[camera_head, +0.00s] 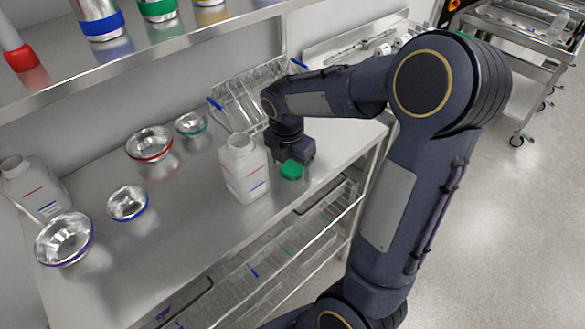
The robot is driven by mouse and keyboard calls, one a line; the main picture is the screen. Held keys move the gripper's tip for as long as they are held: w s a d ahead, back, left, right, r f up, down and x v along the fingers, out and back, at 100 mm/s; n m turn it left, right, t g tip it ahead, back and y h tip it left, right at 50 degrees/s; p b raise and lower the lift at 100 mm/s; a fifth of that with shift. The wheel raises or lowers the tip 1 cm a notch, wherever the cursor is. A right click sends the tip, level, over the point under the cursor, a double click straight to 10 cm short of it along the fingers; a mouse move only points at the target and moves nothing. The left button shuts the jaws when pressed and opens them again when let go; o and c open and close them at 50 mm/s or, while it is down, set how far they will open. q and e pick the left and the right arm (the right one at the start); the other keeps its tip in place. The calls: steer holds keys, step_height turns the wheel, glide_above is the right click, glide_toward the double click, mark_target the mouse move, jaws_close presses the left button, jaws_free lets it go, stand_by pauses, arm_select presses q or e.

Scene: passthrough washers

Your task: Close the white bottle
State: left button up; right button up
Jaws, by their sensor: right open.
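A white bottle (245,172) with red and blue marks stands upright on the metal table (190,225). Its neck appears uncapped. A green cap (292,170) is just right of the bottle, at the lower end of my right gripper (293,158). My right gripper points down, close to the bottle's right side, and is open. Its fingertips are largely hidden, and I cannot tell whether they touch the cap. My left gripper is not in view.
A second white bottle (35,190) stands at the far left. Several metal bowls, such as a red-rimmed one (149,143) and a purple-rimmed one (65,240), sit on the table. A wire rack (240,95) is behind my arm. A shelf (150,48) overhangs the back.

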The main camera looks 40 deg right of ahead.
steer(key=c, duration=1)
steer(key=shift+c, duration=0.2)
steer(key=shift+r, duration=0.15)
steer(key=shift+r, duration=0.55)
steer(key=s+a+r, duration=0.2)
steer(key=s+r, duration=0.4)
steer(key=s+a+r+b, duration=0.1)
steer(key=s+a+r, duration=0.2)
steer(key=s+r, duration=0.2)
steer(key=shift+s+a+r, duration=0.25)
steer(key=shift+s+r, duration=0.1)
steer(key=shift+s, duration=0.55)
